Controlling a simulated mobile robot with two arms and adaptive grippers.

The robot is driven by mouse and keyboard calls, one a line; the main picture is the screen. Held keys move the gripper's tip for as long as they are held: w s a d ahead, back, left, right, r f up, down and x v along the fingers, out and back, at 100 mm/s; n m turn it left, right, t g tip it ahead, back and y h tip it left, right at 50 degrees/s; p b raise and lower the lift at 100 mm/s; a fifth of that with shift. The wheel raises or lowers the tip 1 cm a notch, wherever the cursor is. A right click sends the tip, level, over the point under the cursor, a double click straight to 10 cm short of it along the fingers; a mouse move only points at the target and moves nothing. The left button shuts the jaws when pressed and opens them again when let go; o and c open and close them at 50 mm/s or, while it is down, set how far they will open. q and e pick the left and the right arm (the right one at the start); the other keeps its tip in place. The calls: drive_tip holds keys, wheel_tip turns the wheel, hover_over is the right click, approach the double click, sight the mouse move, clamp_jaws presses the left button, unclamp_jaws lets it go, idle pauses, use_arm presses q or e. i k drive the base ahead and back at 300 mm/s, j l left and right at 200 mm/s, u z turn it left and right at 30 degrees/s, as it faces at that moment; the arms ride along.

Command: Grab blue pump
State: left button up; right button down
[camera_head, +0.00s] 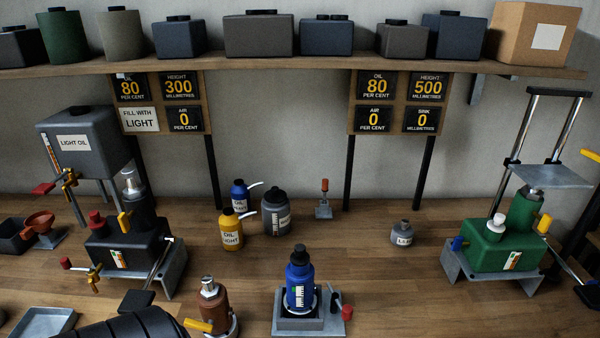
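A blue pump (300,286) with a black top stands upright at the bottom centre. It sits in a grey metal base (298,325) with a short red-ended lever (346,312) at its right. A pale scale strip shows on its front. No gripper touches it. A dark ribbed shape (130,326) at the bottom left edge looks like part of my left arm; its gripper fingers do not show. My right gripper is not in view.
A brown pump (210,300) stands left of the blue one. Behind are yellow (231,232), blue (239,195) and dark grey (277,215) bottles. A black unit (125,246) stands left, a green unit (497,248) right. The wooden tabletop (420,290) is clear right of the pump.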

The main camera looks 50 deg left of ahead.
sight(299, 300)
drive_tip(key=u, duration=1.45)
drive_tip(key=l, duration=0.1)
